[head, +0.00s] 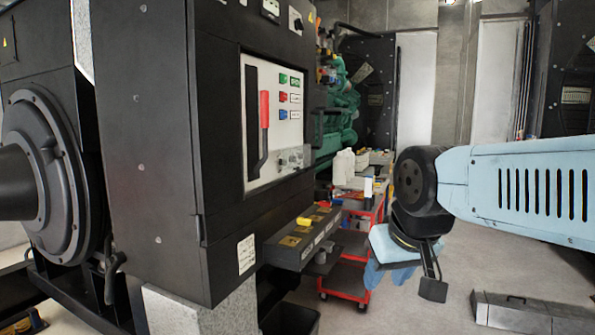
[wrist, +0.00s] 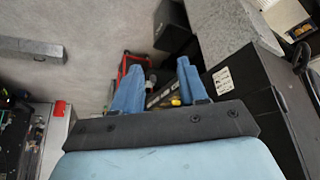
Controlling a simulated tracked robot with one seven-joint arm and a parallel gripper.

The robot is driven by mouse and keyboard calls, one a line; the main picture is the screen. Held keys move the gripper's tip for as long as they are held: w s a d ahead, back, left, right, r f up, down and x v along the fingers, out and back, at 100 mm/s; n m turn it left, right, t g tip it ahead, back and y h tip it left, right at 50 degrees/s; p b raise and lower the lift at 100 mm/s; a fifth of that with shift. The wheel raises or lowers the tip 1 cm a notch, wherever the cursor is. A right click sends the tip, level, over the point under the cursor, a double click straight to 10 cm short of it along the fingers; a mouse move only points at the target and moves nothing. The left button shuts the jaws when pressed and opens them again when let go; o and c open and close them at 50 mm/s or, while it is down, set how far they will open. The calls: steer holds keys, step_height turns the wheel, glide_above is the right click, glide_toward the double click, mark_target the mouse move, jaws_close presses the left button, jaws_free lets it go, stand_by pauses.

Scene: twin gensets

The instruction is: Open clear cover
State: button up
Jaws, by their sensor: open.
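I cannot make out a clear cover for certain in either view. A white control panel (head: 273,120) with a red-handled lever and green, red and blue buttons is set in the black cabinet (head: 150,150) in the head view. Below it a dark ledge (head: 300,240) juts out, with yellow parts on top. My gripper (head: 385,265) hangs to the right of the ledge, apart from it, partly hidden by my arm. In the wrist view my gripper (wrist: 157,80) shows two blue fingers spread apart with nothing held between them.
A red cart (head: 350,255) with bottles and small items on top stands behind the ledge. A green engine (head: 340,105) is farther back. A grey metal box (head: 530,310) lies on the floor at lower right. The floor between is open.

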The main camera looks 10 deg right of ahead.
steer(key=shift+o, duration=0.5)
steer(key=w+a+r+m+g+y, duration=0.1)
steer(key=w+a+r+m+y, duration=0.15)
steer(key=w, duration=0.45)
steer(key=w+a+r+m+g+y, duration=0.1)
steer(key=w+a+r+m, duration=0.1)
steer(key=w+m, duration=0.35)
steer(key=m+t+y, duration=0.7)
steer(key=m+y, duration=0.4)
steer(key=m, duration=0.6)
glide_toward(299, 169)
steer(key=x, duration=0.9)
steer(key=shift+w+d, duration=0.1)
steer(key=shift+d, duration=0.05)
steer(key=shift+c, duration=0.4)
